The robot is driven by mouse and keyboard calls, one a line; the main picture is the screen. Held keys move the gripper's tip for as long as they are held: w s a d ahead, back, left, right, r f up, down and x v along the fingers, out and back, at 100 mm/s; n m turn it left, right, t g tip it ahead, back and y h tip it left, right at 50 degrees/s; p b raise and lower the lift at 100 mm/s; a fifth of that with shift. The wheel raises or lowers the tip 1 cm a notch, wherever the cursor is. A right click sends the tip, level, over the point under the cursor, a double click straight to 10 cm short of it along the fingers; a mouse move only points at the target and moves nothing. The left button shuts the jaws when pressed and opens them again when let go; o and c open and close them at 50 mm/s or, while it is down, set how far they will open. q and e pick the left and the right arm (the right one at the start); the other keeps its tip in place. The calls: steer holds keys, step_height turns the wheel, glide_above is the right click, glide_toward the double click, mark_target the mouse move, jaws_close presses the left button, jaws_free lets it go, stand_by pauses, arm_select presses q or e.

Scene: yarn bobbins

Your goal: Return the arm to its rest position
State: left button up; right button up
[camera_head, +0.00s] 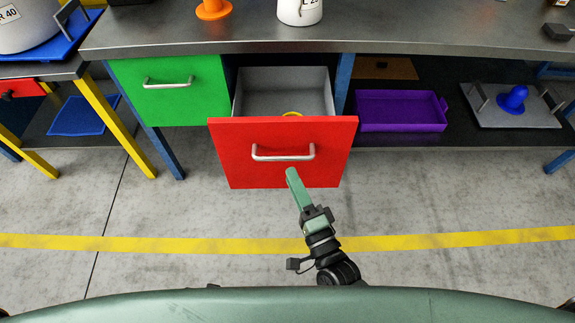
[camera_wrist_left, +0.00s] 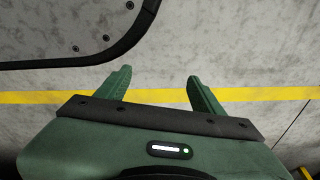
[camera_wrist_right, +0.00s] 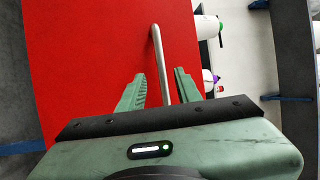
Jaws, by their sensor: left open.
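The red drawer (camera_head: 230,155) under the workbench is pulled open, and a small yellow object (camera_head: 291,114) shows inside behind its front. My right gripper (camera_head: 291,174) is just in front of the drawer, near its metal handle (camera_head: 283,157). In the right wrist view the fingers (camera_wrist_right: 160,76) stand apart, with the handle (camera_wrist_right: 155,45) showing between them against the red front. Whether they touch it I cannot tell. My left gripper (camera_wrist_left: 157,76) is open and empty above the floor, seen only in the left wrist view.
A shut green drawer (camera_head: 170,100) is left of the red one. A purple tray (camera_head: 400,128) and a grey board (camera_head: 475,115) with a blue piece lie on the shelf at right. The worktop (camera_head: 400,35) runs above. The floor with a yellow line (camera_head: 150,243) is clear.

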steer(key=shift+s+d, duration=0.2)
steer(key=shift+s, duration=0.3)
steer(key=shift+f, duration=0.1)
